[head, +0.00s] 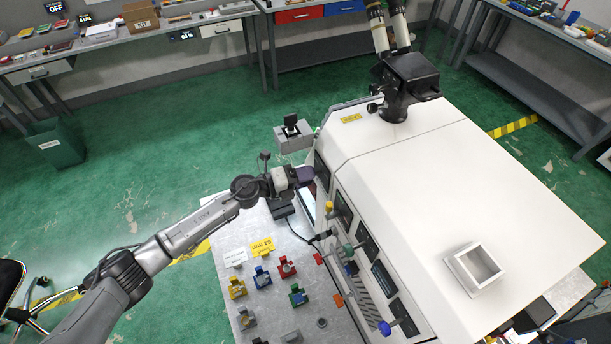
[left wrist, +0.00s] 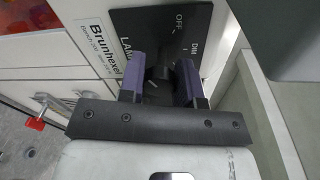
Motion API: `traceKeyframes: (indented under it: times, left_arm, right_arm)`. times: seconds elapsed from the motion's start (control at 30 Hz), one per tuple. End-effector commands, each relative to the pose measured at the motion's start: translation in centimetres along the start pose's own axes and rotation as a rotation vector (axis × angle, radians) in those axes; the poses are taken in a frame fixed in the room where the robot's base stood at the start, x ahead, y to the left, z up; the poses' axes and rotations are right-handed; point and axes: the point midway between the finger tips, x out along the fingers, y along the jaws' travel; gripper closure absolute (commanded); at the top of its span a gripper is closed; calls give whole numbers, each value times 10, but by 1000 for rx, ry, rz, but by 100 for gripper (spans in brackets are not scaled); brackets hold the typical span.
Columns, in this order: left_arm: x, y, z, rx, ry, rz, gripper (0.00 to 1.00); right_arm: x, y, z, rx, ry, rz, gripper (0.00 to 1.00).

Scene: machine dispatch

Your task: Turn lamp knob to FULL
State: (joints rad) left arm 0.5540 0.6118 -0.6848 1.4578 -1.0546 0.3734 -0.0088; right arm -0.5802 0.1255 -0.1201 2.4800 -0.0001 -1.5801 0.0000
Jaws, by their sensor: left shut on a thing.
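My left gripper (head: 308,177) is at the front of the white machine (head: 430,165) in the head view, near its far left end. In the left wrist view its two purple fingers (left wrist: 160,80) are shut on the dark lamp knob (left wrist: 159,66), one on each side. The knob sits on a black panel (left wrist: 222,20) with the words OFF and DIM and a partly hidden LAMP label. FULL is not readable, and the fingers hide much of the knob, so I cannot tell its setting. My right gripper is not in view.
A metal table (head: 225,262) before the machine holds several coloured parts in small stands. Colored knobs and levers, including a blue knob (head: 384,328), stick out along the machine's front. A light wall (left wrist: 265,105) stands close right of the gripper in the left wrist view.

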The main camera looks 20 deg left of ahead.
Motion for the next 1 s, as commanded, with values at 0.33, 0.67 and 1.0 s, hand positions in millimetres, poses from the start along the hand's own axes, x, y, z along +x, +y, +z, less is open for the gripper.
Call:
traceKeyframes:
  times: [0.33,0.67,1.0]
  left_arm:
    - [0,0,0,2,0,1,65]
    - [0,0,0,1,0,1,43]
    - [-19,2,0,2,0,2,43]
  right_arm:
    - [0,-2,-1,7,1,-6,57]
    - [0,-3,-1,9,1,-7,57]
    - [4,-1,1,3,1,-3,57]
